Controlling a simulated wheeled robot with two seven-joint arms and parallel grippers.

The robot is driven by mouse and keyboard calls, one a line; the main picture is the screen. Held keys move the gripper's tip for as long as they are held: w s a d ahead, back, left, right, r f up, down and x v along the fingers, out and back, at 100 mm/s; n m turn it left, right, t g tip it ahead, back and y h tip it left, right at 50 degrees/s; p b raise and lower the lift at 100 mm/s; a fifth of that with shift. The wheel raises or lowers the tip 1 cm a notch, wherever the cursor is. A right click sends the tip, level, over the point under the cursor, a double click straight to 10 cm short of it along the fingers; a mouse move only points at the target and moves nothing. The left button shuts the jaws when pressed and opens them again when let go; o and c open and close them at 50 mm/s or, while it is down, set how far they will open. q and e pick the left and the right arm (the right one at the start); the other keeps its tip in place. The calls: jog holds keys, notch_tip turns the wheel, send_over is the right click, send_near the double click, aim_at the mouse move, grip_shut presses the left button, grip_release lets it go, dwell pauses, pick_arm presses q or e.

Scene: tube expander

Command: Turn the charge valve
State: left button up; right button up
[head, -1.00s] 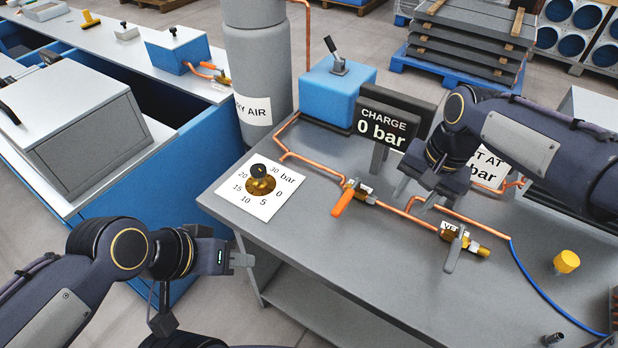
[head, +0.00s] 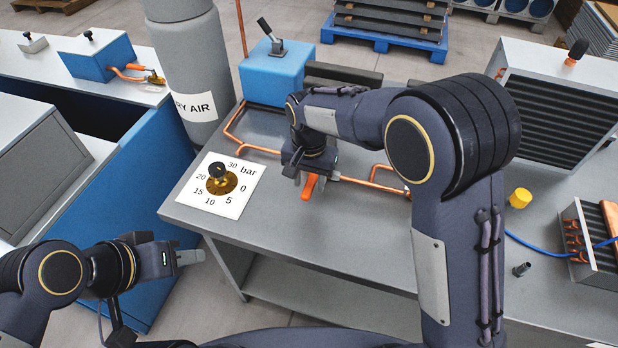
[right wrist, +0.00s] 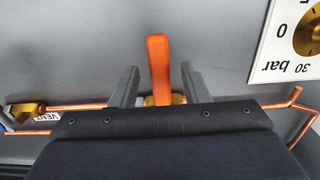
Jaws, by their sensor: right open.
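The charge valve has an orange lever (head: 309,187) and a brass body, on the copper pipe on the grey bench. In the right wrist view the lever (right wrist: 158,62) stands between my two fingers, with a gap on each side. The brass body (right wrist: 177,99) shows in part behind my gripper's edge. My right gripper (head: 308,180) is open, over the valve and straddling the lever. My left gripper (head: 190,257) is off the bench's left front side, away from the valve; its finger gap cannot be made out.
A pressure dial plate (head: 238,201) with a black knob lies left of the valve. A blue box (head: 272,75) and a grey cylinder (head: 190,60) stand behind. Copper pipe (head: 365,184) runs right. My right arm hides the vent valve and most display panels. A yellow cap (head: 520,198) is at right.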

grip_shut()
dwell(0.3)
